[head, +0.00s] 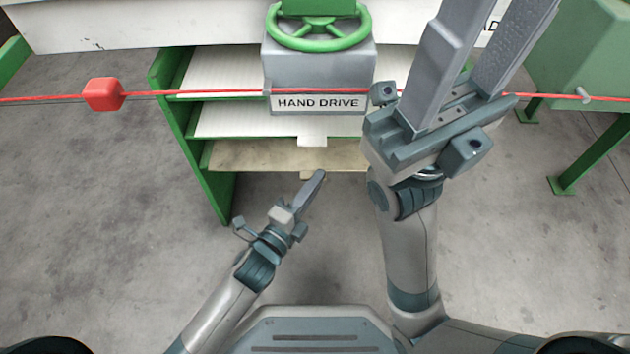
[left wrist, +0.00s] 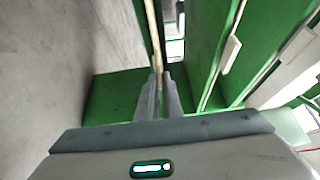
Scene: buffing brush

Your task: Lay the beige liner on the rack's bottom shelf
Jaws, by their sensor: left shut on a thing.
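The beige liner (head: 250,155) is a thin flat sheet at the lowest level I can see of the green rack (head: 188,135). Its front edge faces me, and a small tab shows by my left fingertips. My left gripper (head: 316,184) is shut on that front edge. In the left wrist view, the fingers (left wrist: 160,88) close around the thin liner (left wrist: 157,45), seen edge-on. I cannot tell whether the liner touches the shelf below it. My right gripper (head: 480,55) is raised at the right, with its two fingers apart and nothing between them.
White liners (head: 235,120) lie on the shelves above. A grey HAND DRIVE box (head: 318,75) with a green wheel (head: 320,30) stands in front of the rack. A red cable with a red block (head: 103,94) crosses the view. A green machine stands at right. Floor is clear.

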